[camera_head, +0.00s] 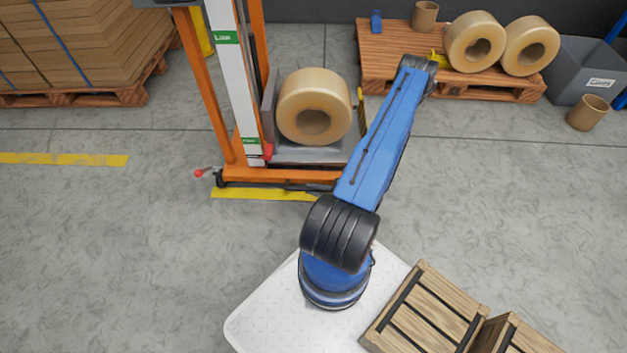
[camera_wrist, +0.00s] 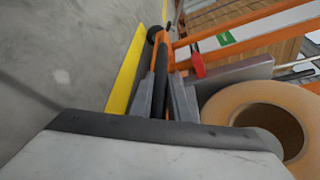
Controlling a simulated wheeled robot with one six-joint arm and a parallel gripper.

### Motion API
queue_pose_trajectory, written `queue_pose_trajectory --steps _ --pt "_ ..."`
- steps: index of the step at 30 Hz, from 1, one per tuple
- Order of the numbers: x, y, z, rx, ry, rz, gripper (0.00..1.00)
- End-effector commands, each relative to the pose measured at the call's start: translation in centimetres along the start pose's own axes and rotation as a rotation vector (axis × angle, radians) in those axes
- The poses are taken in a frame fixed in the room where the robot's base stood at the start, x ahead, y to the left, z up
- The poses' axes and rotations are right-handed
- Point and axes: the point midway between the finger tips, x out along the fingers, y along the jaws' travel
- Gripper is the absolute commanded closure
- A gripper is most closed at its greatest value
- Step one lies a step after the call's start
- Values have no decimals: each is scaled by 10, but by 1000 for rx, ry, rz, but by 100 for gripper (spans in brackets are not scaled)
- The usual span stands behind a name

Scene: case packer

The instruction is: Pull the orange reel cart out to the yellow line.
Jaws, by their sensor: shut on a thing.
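The orange reel cart (camera_head: 275,174) stands upright with a tan reel (camera_head: 300,92) on its grey platform. Its front edge is right at the yellow line (camera_head: 262,195), which partly shows just in front of the base. My gripper (camera_wrist: 164,100) is shut on a dark bar (camera_wrist: 159,88) along the cart's low front, one grey finger on each side. The yellow line (camera_wrist: 127,72) runs beside the bar in the wrist view, with the orange cart frame (camera_wrist: 240,28) beyond. In the head view my blue arm hides the gripper and the cart's right front.
A pallet (camera_head: 385,58) with two reels stands behind right, beside a grey bin (camera_head: 585,70) and a brown core (camera_head: 588,112). Stacked cardboard on a pallet (camera_head: 90,97) is back left. Another yellow strip (camera_head: 65,159) lies left. The floor at front left is clear.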

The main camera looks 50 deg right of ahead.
Motion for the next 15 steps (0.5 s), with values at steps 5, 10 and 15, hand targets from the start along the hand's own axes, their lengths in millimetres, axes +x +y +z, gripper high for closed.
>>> queue_pose_trajectory --steps 5,10,15 --pt "-6 10 12 0 4 -1 100" --pt "-8 13 17 -2 4 0 100" --pt "-9 14 17 -3 4 0 100"
